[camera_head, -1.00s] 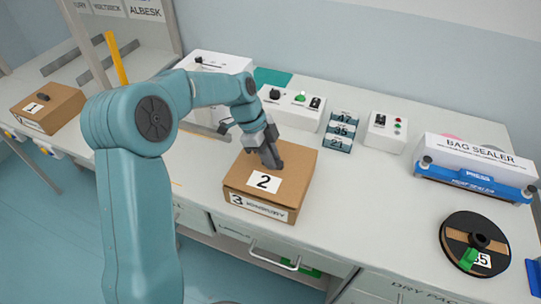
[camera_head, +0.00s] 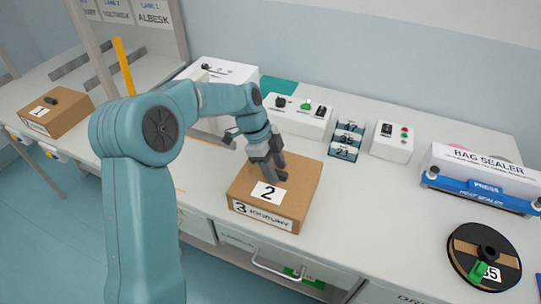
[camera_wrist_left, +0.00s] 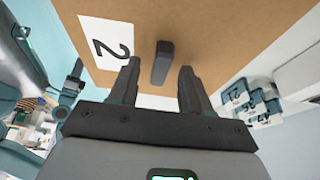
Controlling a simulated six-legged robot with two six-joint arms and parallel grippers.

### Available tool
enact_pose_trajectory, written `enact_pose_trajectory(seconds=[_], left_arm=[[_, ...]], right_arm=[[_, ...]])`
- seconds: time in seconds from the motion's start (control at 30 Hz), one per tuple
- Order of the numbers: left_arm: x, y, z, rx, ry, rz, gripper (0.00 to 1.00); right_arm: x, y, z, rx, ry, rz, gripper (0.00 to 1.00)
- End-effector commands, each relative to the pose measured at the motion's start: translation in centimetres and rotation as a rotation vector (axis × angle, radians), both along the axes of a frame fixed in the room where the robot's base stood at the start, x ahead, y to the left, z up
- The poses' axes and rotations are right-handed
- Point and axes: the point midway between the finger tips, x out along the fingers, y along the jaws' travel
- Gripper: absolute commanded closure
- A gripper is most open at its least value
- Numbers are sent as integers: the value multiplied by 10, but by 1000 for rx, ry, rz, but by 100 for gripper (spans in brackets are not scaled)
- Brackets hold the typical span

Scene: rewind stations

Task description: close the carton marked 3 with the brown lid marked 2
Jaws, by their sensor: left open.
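The carton marked 3 (camera_head: 262,215) stands on the bench in the head view. The brown lid marked 2 (camera_head: 300,178) lies on top of it and looks level and flush; its white label faces up. In the left wrist view the lid (camera_wrist_left: 215,35) fills the top, with its dark handle (camera_wrist_left: 162,62). My left gripper (camera_head: 266,176) is over the lid, jaws open. In the wrist view its fingertips (camera_wrist_left: 158,68) are on either side of the handle, with gaps. The far side of the carton is hidden. My right gripper is not in view.
A brown box marked 1 (camera_head: 55,112) stands far left. Behind the carton are a switch box (camera_head: 298,115), numbered blocks (camera_head: 346,141) and a button box (camera_head: 392,142). A bag sealer (camera_head: 482,178) and a reel (camera_head: 485,256) are at right. Bench right of the carton is clear.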

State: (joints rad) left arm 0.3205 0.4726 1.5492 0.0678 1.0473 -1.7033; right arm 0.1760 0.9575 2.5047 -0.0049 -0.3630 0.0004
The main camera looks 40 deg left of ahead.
Motion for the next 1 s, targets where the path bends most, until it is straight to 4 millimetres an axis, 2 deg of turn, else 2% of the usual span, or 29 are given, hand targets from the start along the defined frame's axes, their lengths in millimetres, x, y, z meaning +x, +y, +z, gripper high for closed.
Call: enact_pose_trajectory(seconds=[0.17,0.4,0.6,0.8,1.0], left_arm=[[-2,12,27,2,-6,3,52],[-7,36,89,3,-8,3,52],[-12,51,128,2,-3,2,52],[-14,59,147,1,-3,1,52],[-15,60,149,0,-1,0,52]], right_arm=[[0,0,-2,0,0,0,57],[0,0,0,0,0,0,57],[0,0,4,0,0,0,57],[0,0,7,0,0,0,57],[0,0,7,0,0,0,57]])
